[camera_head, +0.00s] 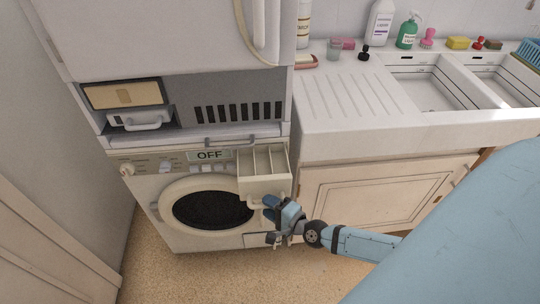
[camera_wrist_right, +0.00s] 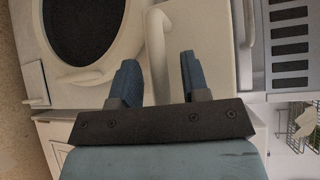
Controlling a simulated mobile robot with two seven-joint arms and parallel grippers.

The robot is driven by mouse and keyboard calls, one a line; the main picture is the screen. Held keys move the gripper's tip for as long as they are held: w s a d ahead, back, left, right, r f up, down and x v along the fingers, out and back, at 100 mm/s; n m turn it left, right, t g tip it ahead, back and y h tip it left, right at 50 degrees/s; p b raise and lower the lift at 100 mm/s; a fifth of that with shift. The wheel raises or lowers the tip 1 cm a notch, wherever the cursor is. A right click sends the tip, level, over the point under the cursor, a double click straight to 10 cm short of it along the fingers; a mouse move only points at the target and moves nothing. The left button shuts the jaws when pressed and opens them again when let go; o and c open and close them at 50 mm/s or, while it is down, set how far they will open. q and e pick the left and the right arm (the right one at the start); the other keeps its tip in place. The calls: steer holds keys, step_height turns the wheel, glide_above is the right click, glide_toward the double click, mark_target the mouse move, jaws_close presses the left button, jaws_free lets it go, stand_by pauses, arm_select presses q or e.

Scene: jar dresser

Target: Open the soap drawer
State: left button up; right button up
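The soap drawer (camera_head: 263,184) is a cream, box-shaped drawer with several compartments at the top right of the washing machine front. It stands pulled out, and its inside shows from above. My right gripper (camera_head: 271,216) is just in front of and below the drawer front. In the right wrist view, a cream handle (camera_wrist_right: 157,45) runs between its two blue fingers. The fingers are spread, with a visible gap on at least the right side of the handle; contact on the left is unclear. My left gripper is not in view.
The washing machine (camera_head: 165,236) has a round dark door (camera_head: 212,210) and a panel reading OFF. A wooden cabinet (camera_head: 365,195) under the sink counter (camera_head: 345,105) stands to the right. A handled unit (camera_head: 232,142) sits above the drawer. The floor (camera_head: 190,275) in front is clear.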

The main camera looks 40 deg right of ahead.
steer(key=v, duration=1.4)
steer(key=shift+w, duration=0.1)
